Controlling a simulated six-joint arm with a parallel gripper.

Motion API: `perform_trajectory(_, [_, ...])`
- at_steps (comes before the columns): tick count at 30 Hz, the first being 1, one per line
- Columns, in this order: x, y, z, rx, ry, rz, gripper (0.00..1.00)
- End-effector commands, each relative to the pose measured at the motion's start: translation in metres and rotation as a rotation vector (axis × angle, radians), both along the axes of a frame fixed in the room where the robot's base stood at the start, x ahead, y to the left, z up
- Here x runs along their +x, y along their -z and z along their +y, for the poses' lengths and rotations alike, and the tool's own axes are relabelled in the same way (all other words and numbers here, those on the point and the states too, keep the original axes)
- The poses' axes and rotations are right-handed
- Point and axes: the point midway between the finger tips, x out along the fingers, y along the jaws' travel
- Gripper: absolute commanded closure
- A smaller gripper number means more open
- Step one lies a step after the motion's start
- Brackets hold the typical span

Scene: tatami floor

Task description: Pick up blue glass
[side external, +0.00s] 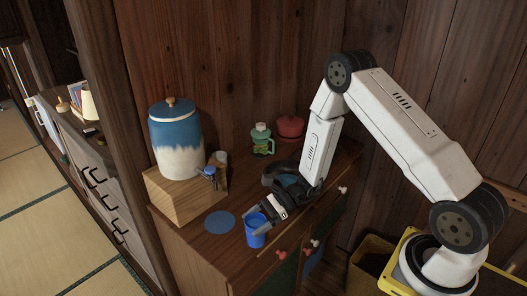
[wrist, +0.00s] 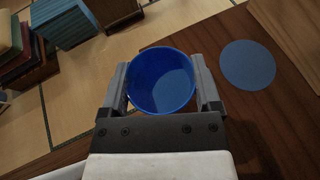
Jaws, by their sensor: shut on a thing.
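The blue glass (side external: 255,231) is upright at the front edge of the wooden cabinet top in the side view. My gripper (side external: 263,212) reaches down to it from the right, with its fingers at the glass's sides. In the wrist view the glass (wrist: 161,80) shows from above as a round blue opening between the two fingers of my gripper (wrist: 162,88). The gripper is shut on the glass. I cannot tell whether the glass's base touches the cabinet top.
A flat blue disc (side external: 220,222) lies left of the glass. A green bottle (side external: 262,140) and a red pot (side external: 290,127) stand at the back. The cabinet's front edge is close.

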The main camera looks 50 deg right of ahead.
Motion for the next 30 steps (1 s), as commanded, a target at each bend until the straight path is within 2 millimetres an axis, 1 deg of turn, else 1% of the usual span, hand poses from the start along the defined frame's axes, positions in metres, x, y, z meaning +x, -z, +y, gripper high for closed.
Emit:
perform_trajectory(3, [-0.012, 0.000, 0.000, 0.001, 0.001, 0.000, 0.95])
perform_trajectory(9, [-0.021, 0.000, 0.000, 0.001, 0.001, -0.001, 0.95])
perform_trajectory(30, [-0.023, -0.001, 0.000, 0.000, 0.001, 0.000, 0.95])
